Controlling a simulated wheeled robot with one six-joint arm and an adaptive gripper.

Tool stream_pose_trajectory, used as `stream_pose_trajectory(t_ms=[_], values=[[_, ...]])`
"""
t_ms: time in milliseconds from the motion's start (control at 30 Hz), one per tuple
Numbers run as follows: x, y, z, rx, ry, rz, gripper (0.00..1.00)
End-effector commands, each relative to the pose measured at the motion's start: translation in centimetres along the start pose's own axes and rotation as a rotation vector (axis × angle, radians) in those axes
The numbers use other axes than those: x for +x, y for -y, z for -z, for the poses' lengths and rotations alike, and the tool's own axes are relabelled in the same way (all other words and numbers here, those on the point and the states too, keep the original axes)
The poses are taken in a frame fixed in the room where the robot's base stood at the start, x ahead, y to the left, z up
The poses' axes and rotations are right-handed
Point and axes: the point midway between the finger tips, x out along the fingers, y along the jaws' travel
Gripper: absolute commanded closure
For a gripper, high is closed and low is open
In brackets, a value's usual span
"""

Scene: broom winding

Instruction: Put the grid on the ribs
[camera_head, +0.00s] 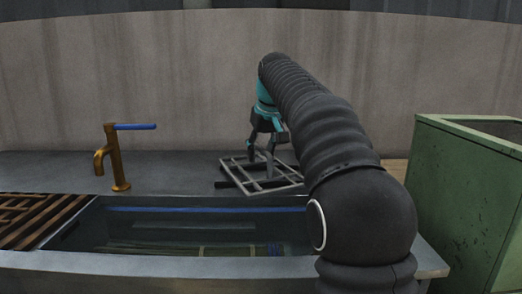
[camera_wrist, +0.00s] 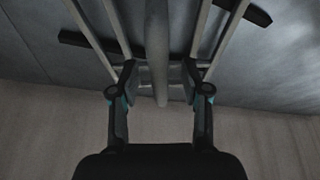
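The grid (camera_head: 275,189) is a grey metal frame with crossing bars, lying on dark bars (camera_head: 223,184) on the counter behind the sink. My gripper (camera_head: 260,165) points down over the grid, its fingers at the level of the bars. In the wrist view the gripper (camera_wrist: 159,75) is open. A thick grey centre bar (camera_wrist: 157,40) runs between the fingers with a gap on each side. Brown slatted ribs (camera_head: 42,218) lie left of the sink; I cannot tell whether these or the dark bars are the ribs meant. My arm hides part of the counter's right side.
The sink basin (camera_head: 180,232) lies in front of the grid. A brass tap (camera_head: 117,165) with a blue handle stands to its left. A green metal bin (camera_head: 465,195) stands at the right. A wall (camera_head: 200,90) rises behind the counter. The counter between tap and grid is clear.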

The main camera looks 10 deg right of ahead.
Motion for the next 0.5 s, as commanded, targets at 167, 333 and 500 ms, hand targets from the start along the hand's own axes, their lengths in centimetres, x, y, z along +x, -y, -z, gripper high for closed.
stream_pose_trajectory(t_ms=[167,333,500], values=[[0.2,0.0,-0.1,0.0,0.005,0.001,0.54],[-0.8,0.0,0.0,0.0,0.002,0.0,0.54],[-3.6,-0.1,0.1,0.001,-0.001,-0.001,0.54]])
